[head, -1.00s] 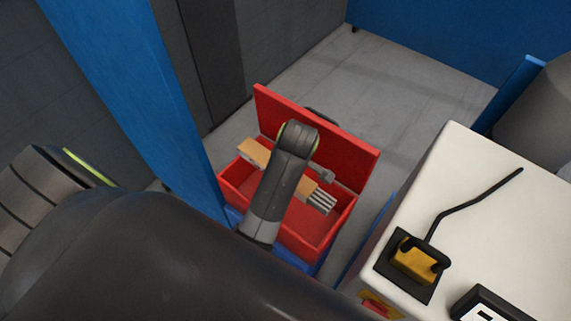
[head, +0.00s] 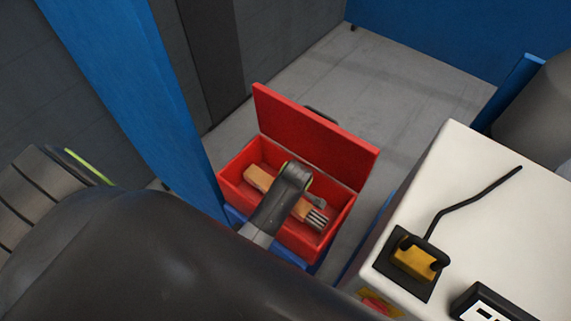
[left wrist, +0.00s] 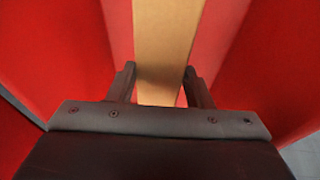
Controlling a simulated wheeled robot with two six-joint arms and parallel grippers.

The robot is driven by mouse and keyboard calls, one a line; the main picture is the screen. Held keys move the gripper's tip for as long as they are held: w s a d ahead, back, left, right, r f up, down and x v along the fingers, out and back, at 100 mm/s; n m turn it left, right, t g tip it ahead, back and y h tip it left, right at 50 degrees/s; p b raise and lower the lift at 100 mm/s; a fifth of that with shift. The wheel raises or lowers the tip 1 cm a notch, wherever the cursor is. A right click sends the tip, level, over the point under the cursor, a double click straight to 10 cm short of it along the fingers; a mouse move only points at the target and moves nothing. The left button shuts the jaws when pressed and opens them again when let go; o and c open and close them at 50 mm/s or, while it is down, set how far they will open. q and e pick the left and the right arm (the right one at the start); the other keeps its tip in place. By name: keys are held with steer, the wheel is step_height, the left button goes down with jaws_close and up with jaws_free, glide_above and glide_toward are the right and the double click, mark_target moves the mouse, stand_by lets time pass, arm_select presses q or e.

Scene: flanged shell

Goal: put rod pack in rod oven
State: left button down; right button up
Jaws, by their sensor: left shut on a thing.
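The rod pack (head: 257,178) is a tan carton with several grey rods sticking out of its right end. It lies level inside the red rod oven (head: 232,190), between the walls, whose lid (head: 310,132) stands open at the back. My left gripper (left wrist: 160,88) is shut on the rod pack around its middle. In the left wrist view the tan carton (left wrist: 165,45) runs between the two fingers, with red walls on both sides. In the head view my wrist hides the fingers and the pack's middle. Whether the pack touches the oven floor is unclear. My right gripper is out of view.
A blue post (head: 150,110) stands close to the left of the oven. A white cabinet (head: 480,200) with a yellow-and-black connector (head: 415,262) and a cable is at the right. Grey floor (head: 390,90) behind the oven is clear.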

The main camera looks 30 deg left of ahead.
arm_select(q)
steer(key=shift+w+f, duration=0.1)
steer(key=shift+f, duration=1.6)
steer(key=c, duration=0.7)
jaws_free()
steer(key=p+v, duration=1.1)
steer(key=shift+d+r+p, duration=0.1)
steer(key=shift+r+p, duration=0.4)
steer(key=shift+p, duration=0.15)
